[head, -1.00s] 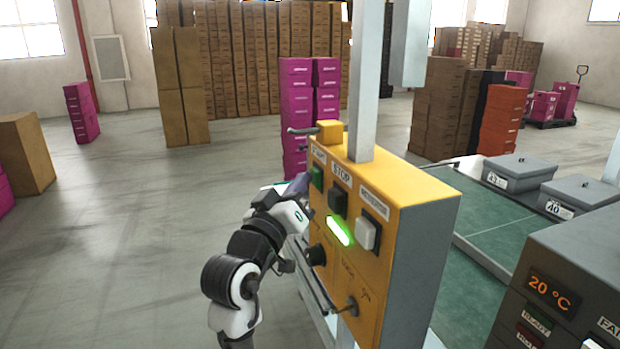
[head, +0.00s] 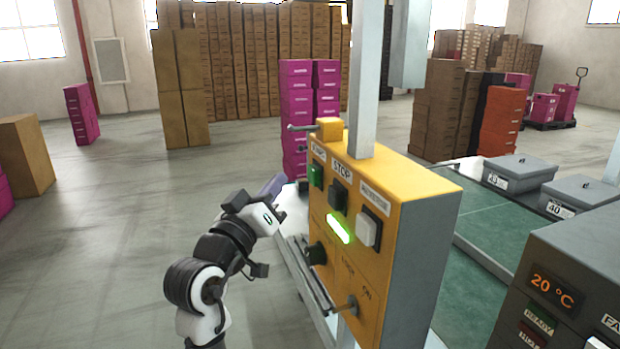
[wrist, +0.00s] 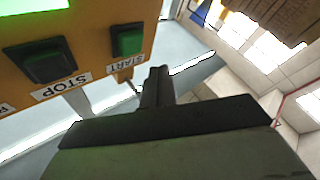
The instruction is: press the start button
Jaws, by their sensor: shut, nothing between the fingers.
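The green start button (head: 316,175) sits at the upper left of the yellow control panel (head: 385,270), under a START label. It also shows in the wrist view (wrist: 127,40). The dark stop button (head: 338,197) is to its right, and shows in the wrist view (wrist: 40,62). A bar light (head: 339,229) below glows green. My gripper (head: 274,184) is left of the panel, apart from it, with a clear gap to the start button. Its fingers (wrist: 158,84) are together and empty in the wrist view.
A light grey button (head: 369,230), a dark knob (head: 316,253) and a lever (head: 347,306) stick out of the panel face. Grey lidded bins (head: 520,172) stand on the right.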

